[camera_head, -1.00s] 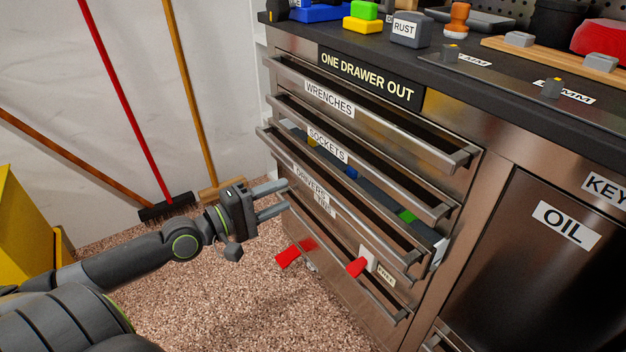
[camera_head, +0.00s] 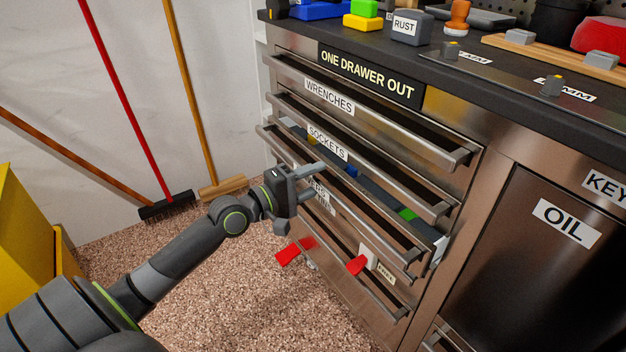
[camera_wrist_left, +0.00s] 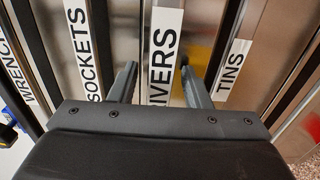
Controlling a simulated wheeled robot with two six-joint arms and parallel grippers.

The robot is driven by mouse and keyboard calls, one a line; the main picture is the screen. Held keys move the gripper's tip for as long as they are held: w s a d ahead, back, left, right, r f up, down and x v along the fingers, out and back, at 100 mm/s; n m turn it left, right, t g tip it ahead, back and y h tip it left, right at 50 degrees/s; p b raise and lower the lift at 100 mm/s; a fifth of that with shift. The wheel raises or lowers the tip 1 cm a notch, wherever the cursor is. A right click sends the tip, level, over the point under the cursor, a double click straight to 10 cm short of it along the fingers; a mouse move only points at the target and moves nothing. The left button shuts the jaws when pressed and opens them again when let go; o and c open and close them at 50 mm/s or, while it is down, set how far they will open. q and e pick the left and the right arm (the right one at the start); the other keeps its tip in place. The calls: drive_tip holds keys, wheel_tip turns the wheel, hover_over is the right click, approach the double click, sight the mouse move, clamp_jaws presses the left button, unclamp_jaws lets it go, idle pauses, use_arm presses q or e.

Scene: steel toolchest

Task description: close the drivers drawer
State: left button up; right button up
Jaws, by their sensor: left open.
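The drivers drawer (camera_head: 376,231) stands out from the steel chest in the head view, with blue, green and yellow items visible inside through the gap above its front. Its label is partly hidden by my gripper there, but reads in the wrist view as part of DRIVERS (camera_wrist_left: 163,50). My left gripper (camera_head: 318,180) is open and empty, with its fingers pointing at the drawer front near its left part. In the wrist view the fingers (camera_wrist_left: 158,76) lie on either side of the label. Contact with the front cannot be told. My right gripper is out of view.
The wrenches (camera_head: 329,97) and sockets (camera_head: 327,143) drawers are above, and the tins label (camera_wrist_left: 233,70) is on the other side. A red tag (camera_head: 356,265) hangs on a lower front. Brooms (camera_head: 166,206) lean at the wall. The speckled floor (camera_head: 230,285) is mostly clear.

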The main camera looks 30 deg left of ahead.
sight(326, 174)
use_arm(q)
drive_tip(key=shift+c, duration=0.4)
clamp_jaws()
drive_tip(key=shift+x, duration=1.9)
drive_tip(key=shift+o, duration=0.4)
unclamp_jaws()
drive_tip(key=shift+a, duration=0.1)
drive_tip(key=shift+s, duration=0.15)
